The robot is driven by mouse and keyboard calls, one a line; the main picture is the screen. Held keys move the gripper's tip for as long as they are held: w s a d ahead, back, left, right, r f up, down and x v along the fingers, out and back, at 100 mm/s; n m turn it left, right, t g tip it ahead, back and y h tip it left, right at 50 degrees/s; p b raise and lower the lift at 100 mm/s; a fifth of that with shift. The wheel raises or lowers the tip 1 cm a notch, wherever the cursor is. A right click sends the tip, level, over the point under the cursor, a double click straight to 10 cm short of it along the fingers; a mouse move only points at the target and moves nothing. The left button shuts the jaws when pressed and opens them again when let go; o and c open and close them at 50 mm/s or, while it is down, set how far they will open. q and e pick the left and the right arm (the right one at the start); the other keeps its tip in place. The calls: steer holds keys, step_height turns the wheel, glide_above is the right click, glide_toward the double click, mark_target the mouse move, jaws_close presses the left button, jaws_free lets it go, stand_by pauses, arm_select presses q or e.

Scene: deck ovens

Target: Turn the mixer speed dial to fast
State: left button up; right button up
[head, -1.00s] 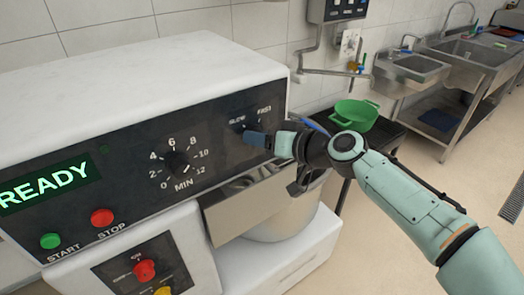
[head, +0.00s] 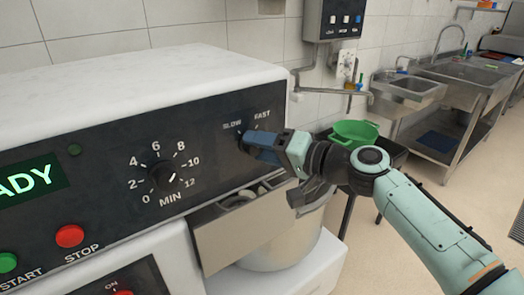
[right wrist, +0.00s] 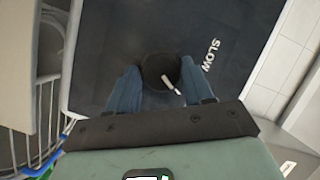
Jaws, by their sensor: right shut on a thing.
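The mixer's dark control panel (head: 218,172) has a speed dial between the labels SLOW (head: 232,126) and FAST (head: 262,114). In the head view my right gripper (head: 250,146) covers most of the dial. In the right wrist view the round black dial (right wrist: 158,70) sits between the two blue fingers of the right gripper (right wrist: 157,80), which is shut on it. The FAST label is not visible there. My left gripper is not in view.
The minute dial (head: 168,172), red STOP button (head: 70,236) and green START button (head: 8,262) are left on the panel. The steel mixer bowl (head: 285,240) is below the gripper. A green colander (head: 356,132) stands behind my right arm, with sinks (head: 408,92) farther back.

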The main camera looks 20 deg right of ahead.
steer(key=shift+a+r, duration=0.1)
steer(key=shift+r, duration=0.05)
steer(key=o, duration=0.9)
steer(key=shift+s, duration=0.1)
steer(key=v, duration=1.3)
steer(key=shift+d, duration=0.2)
